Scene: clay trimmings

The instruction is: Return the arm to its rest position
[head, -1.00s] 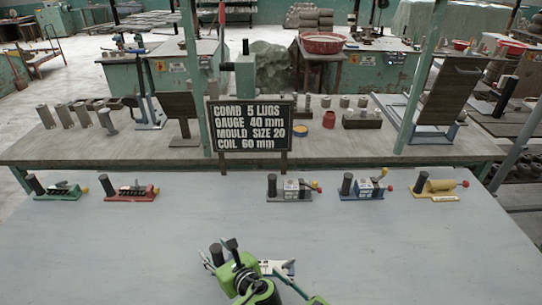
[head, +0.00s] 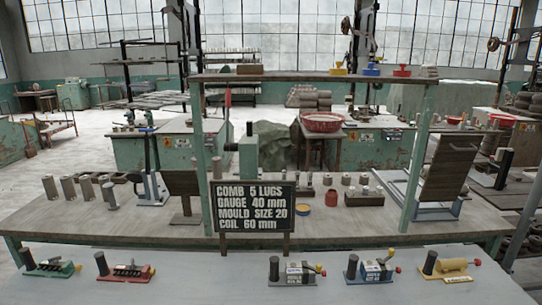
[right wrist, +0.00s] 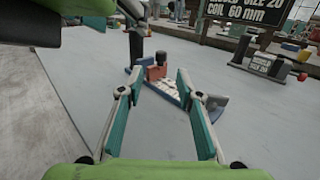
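My right gripper (right wrist: 157,82) shows in the right wrist view with its two fingers spread apart and nothing gripped between them. Beyond the fingertips, a small fixture with a blue base, an orange block (right wrist: 157,72) and a pale patterned piece stands on the grey table (right wrist: 240,125); the fingers partly hide it. Neither gripper shows in the head view now, and my left gripper cannot be made out.
The sign board (head: 253,207) stands behind the grey table. Along the table stand a green fixture (head: 50,267), a red one (head: 128,272), a grey one (head: 292,274), a blue one (head: 372,270) and a yellow one (head: 452,266). An overhead shelf (head: 310,77) spans the bench behind.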

